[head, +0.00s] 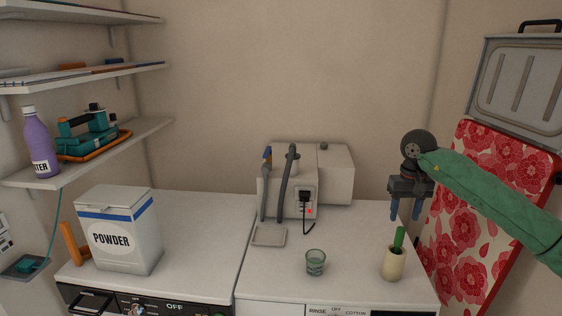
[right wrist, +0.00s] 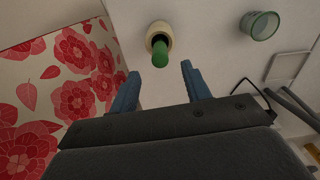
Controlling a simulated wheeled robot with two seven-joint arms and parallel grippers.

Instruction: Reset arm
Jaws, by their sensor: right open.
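My right gripper (head: 405,208) hangs on the right side of the head view, at the end of the green-sleeved arm. Its two blue fingers point down and are apart, with nothing between them. In the right wrist view the open fingers (right wrist: 160,85) show above the white top. A cream cup (head: 393,263) with a green handle stands below the gripper, apart from it; it also shows in the right wrist view (right wrist: 160,36). My left gripper is in neither view.
A grey machine (head: 335,172) with hoses and a black plug stands at the back. A green glass (head: 315,262) and a small tray (head: 269,236) are on the right top. A powder box (head: 120,230) stands left. A floral ironing board (head: 480,215) leans at right. Shelves (head: 95,150) hang left.

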